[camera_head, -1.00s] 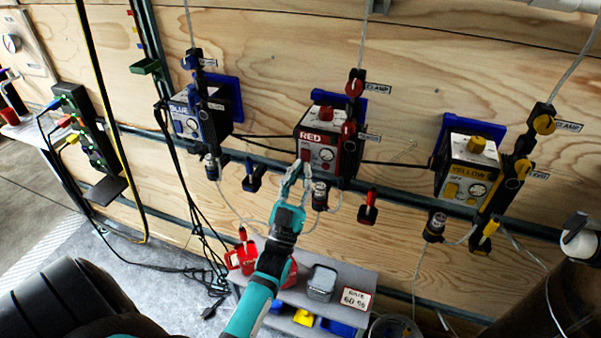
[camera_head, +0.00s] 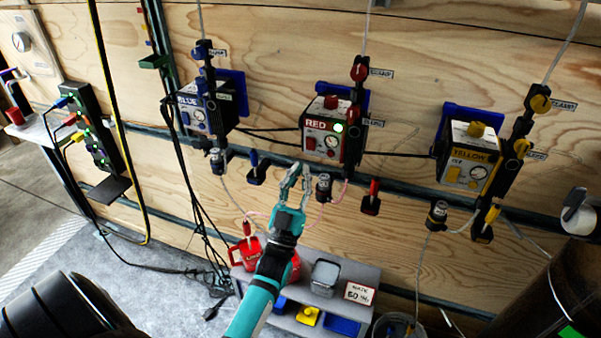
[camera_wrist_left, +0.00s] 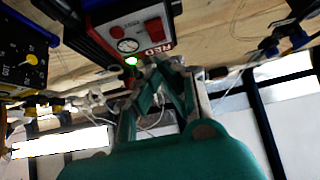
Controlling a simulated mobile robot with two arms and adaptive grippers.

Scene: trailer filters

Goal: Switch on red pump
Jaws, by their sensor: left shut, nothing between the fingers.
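The red pump (camera_head: 323,116) is the middle of three pump boxes on the wooden wall. Its red switch (camera_head: 310,143) is on the left of its front, near a round gauge, and a green light (camera_head: 338,128) glows at the upper right. My left gripper (camera_head: 297,172) is shut and empty, just below the red pump and apart from its switch. In the left wrist view the pump's front (camera_wrist_left: 128,28) appears upside down, with the green light (camera_wrist_left: 131,61) lit close to the fingers (camera_wrist_left: 165,68). My right gripper is not in view.
The blue pump (camera_head: 190,113) is to the left and the yellow pump (camera_head: 474,153) to the right. Hoses and cables hang below them. A grey shelf (camera_head: 352,311) with a red can (camera_head: 243,254) stands low. A black power strip (camera_head: 93,140) is at the far left.

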